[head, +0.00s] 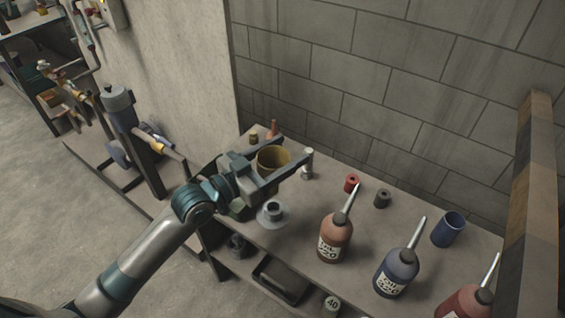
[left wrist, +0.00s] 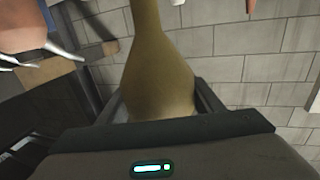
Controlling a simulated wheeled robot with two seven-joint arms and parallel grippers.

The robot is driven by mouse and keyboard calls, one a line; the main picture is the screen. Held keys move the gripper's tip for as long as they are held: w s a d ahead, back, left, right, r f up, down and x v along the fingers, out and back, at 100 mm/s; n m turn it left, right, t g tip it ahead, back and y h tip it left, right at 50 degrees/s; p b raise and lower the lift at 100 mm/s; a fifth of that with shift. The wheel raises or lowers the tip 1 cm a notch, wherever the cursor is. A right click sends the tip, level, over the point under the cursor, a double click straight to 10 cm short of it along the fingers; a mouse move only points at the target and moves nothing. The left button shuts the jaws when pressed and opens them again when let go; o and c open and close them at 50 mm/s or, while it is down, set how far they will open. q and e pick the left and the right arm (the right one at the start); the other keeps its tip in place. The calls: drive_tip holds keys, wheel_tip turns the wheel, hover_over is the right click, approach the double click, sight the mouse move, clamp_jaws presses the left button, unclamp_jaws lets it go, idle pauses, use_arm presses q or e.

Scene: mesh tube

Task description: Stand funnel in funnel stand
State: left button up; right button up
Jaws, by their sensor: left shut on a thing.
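My left gripper (head: 293,152) is over the left end of the bench, shut on an olive-yellow funnel (head: 272,160). In the left wrist view the funnel (left wrist: 158,80) sits between the two fingers, its wide body near the palm and its narrow neck running to the top of the picture. In the head view its wide end shows between the fingers; the spout is hidden. A grey piece with a round flange and short collar (head: 271,217), which looks like the funnel stand, is on the bench just below the gripper in the picture. My right gripper is not in view.
A brown bottle (head: 334,238), a dark blue bottle (head: 396,272) and a red bottle (head: 465,303), all with long spouts, stand to the right. A blue cup (head: 448,229) and small red (head: 351,183) and dark (head: 382,198) cylinders are behind them. A block wall closes the back.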

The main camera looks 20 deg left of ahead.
use_arm(q)
drive_tip(key=shift+w+a+f, duration=0.1)
drive_tip(key=shift+a+f, duration=0.15)
drive_tip(key=shift+f, duration=0.25)
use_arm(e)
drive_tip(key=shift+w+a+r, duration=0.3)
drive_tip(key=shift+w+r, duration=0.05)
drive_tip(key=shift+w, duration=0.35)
use_arm(q)
drive_tip(key=shift+f, duration=0.15)
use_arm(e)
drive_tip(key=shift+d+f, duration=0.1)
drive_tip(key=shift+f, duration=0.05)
